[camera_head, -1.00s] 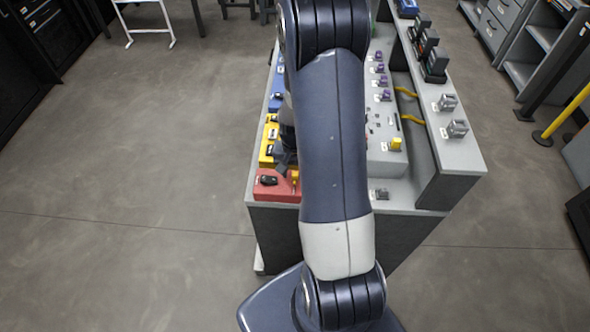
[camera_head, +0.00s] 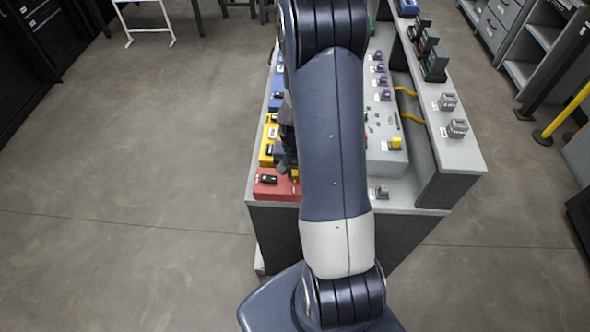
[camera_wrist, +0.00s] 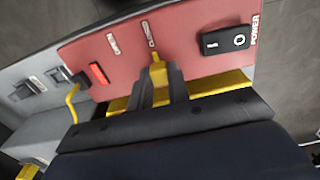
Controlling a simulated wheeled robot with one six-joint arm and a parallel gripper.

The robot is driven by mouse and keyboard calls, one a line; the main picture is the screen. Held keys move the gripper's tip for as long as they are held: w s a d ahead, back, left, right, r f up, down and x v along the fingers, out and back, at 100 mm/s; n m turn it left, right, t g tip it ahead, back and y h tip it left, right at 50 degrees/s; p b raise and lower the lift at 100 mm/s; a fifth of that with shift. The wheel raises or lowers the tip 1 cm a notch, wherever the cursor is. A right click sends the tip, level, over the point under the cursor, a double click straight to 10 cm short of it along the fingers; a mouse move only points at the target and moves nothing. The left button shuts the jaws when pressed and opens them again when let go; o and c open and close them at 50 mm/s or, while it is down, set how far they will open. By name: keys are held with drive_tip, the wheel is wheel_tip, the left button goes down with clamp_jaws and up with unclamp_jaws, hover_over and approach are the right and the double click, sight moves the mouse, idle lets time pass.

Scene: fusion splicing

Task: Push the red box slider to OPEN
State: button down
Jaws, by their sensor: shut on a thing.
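The red box (camera_head: 270,190) sits at the near left corner of the workbench, and its red top (camera_wrist: 190,50) fills the upper part of the wrist view. A yellow slider knob (camera_wrist: 158,72) stands on that top, beside a small white label whose words I cannot read. My gripper (camera_wrist: 161,84) is shut on the knob, with one finger on either side of it. In the head view my gripper (camera_head: 289,168) is low over the red box, partly hidden by my arm. The knob's base and its travel end are hidden by the fingers.
A black POWER rocker switch (camera_wrist: 226,40) is on the red box, right of the slider. A red lamp-like part (camera_wrist: 98,73) and yellow cable (camera_wrist: 73,103) lie left. Yellow (camera_head: 267,142) and blue (camera_head: 276,102) boxes stand behind. Floor left of the bench is clear.

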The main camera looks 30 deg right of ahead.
drive_tip(key=s+d, duration=0.1)
drive_tip(key=s+d+b, duration=0.1)
drive_tip(key=d, duration=0.1)
drive_tip(key=shift+s+d, duration=0.2)
drive_tip(key=shift+d, duration=0.1)
drive_tip(key=c, duration=1.3)
unclamp_jaws()
wheel_tip(320, 180, up, 11)
drive_tip(key=shift+f+b, duration=0.1)
drive_tip(key=shift+b, duration=0.35)
